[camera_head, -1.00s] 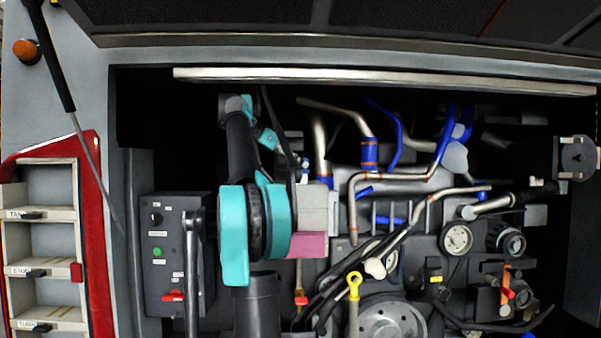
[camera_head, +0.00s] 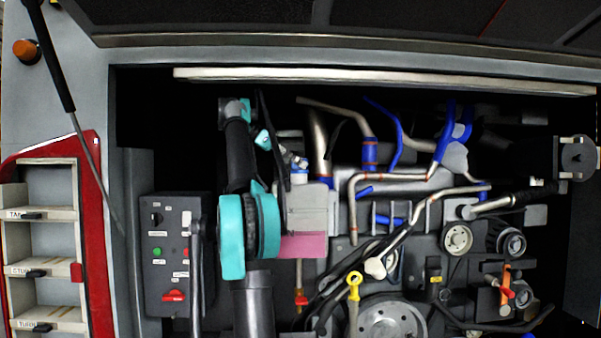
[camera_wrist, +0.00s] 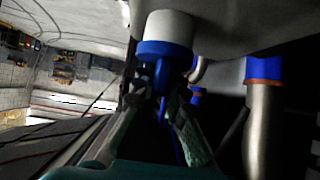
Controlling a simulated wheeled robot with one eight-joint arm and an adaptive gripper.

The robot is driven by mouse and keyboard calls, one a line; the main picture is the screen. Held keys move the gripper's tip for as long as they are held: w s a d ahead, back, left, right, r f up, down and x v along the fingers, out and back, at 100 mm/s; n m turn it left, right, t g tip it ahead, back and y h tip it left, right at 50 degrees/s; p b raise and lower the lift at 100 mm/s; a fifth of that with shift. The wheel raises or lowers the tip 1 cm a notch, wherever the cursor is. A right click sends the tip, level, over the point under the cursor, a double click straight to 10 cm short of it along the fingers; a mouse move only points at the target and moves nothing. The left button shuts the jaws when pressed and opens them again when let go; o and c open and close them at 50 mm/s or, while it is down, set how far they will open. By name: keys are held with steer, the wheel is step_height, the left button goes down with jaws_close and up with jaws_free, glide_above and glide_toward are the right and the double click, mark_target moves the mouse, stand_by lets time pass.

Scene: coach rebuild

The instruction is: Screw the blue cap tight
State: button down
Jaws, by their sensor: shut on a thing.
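The blue cap (camera_wrist: 164,50) sits on a white neck (camera_wrist: 168,24) in the wrist view, with a narrow blue grip part extending from it between my fingers. My gripper (camera_wrist: 160,98) is shut on that part, its dark fingertips on either side. The contact itself is dark and partly hidden. I cannot tell how tightly the cap is seated.
A metal pipe with a blue sleeve (camera_head: 369,152) stands right of the cap. A control box (camera_head: 174,255) is left of my arm. Engine parts and hoses crowd the right; the drawer rack (camera_head: 45,258) is far left.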

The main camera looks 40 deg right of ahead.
steer(key=c, duration=1.5)
jaws_free()
steer(key=shift+o, duration=0.2)
steer(key=o, duration=0.4)
steer(key=shift+o, duration=0.2)
steer(key=shift+a, duration=0.1)
steer(key=shift+v, duration=2.45)
